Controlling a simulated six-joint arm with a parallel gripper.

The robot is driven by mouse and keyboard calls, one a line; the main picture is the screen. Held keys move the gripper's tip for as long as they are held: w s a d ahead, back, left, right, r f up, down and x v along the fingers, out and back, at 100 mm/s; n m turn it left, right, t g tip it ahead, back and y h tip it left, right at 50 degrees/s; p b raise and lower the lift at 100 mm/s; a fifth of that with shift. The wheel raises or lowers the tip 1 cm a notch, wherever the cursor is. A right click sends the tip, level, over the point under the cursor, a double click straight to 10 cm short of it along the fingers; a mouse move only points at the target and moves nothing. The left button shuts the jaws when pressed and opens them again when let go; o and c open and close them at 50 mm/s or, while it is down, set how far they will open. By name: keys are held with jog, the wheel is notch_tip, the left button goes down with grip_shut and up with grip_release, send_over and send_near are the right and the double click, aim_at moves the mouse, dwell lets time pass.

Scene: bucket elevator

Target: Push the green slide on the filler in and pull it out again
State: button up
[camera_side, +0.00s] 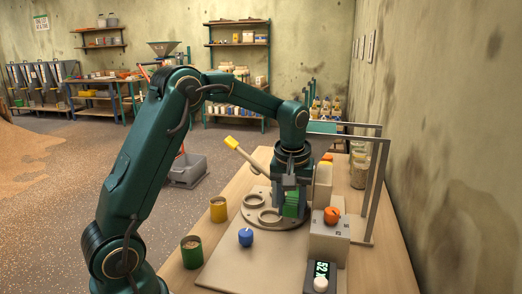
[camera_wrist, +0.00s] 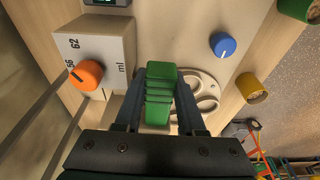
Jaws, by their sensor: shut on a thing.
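The green slide (camera_wrist: 159,95) has a ribbed block shape and sits between the two fingers of my gripper (camera_wrist: 160,112) in the wrist view. The fingers are shut on it. In the side view the green slide (camera_side: 292,205) shows just below my gripper (camera_side: 291,192), above the round plate. The filler box (camera_side: 330,240) stands right beside it, with an orange knob (camera_side: 332,215) on it. In the wrist view the filler box (camera_wrist: 110,50) carries volume marks in ml. The inner end of the slide is hidden by my gripper.
A round plate with ring holes (camera_side: 262,215) lies next to the slide. A blue knob (camera_side: 245,237), a yellow cup (camera_side: 218,209) and a green cup (camera_side: 191,251) stand to the left. A grey metal frame (camera_side: 376,190) rises on the right. A yellow-ended lever (camera_side: 232,142) sticks up behind.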

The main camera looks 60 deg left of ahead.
aim_at(294, 194)
jog(key=shift+w+a, duration=1.25)
jog(key=shift+w, duration=0.1)
jog(key=shift+s+d, duration=0.15)
dwell(1.4)
jog(key=shift+s+d, duration=1.95)
jog(key=shift+d, duration=0.05)
jog(key=shift+a, duration=0.1)
dwell(0.5)
jog(key=o, duration=0.9)
jog(key=shift+o, duration=0.2)
